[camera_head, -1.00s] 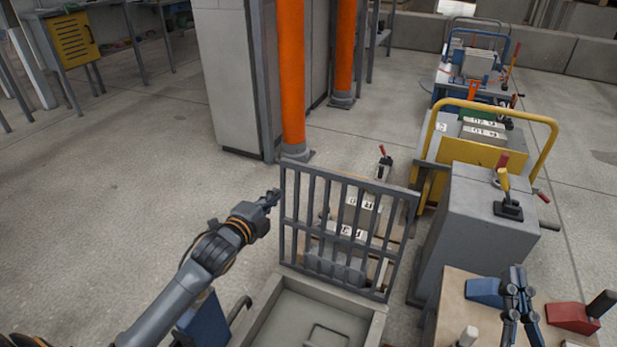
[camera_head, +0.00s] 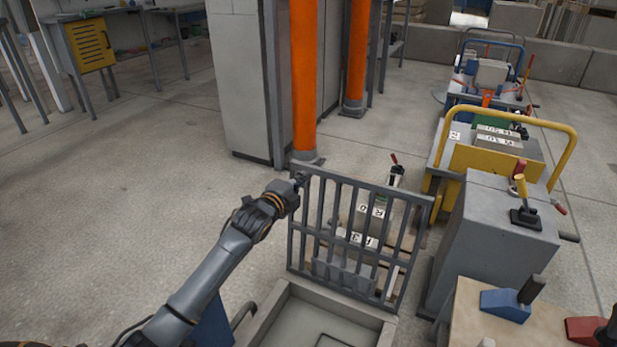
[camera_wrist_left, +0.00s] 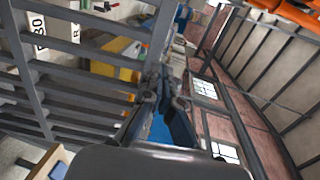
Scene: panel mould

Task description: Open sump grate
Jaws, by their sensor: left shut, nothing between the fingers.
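The sump grate (camera_head: 352,231) is a dark barred panel. It stands raised, nearly upright, at the far edge of the pale sump frame (camera_head: 268,314). My left gripper (camera_head: 301,178) is at the grate's upper left corner, its fingers shut with nothing between them. In the left wrist view the closed fingers (camera_wrist_left: 165,85) are beside the grate's bars (camera_wrist_left: 75,95), which fill the left side. I cannot tell whether the fingers touch the grate.
Grey blocks with labels (camera_head: 368,212) stand behind the grate. A grey cabinet (camera_head: 490,240) with a yellow-handled lever and a yellow-railed cart (camera_head: 500,150) are to the right. An orange column (camera_head: 303,80) rises behind. A table (camera_head: 480,310) holds blue and red blocks. Floor at left is clear.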

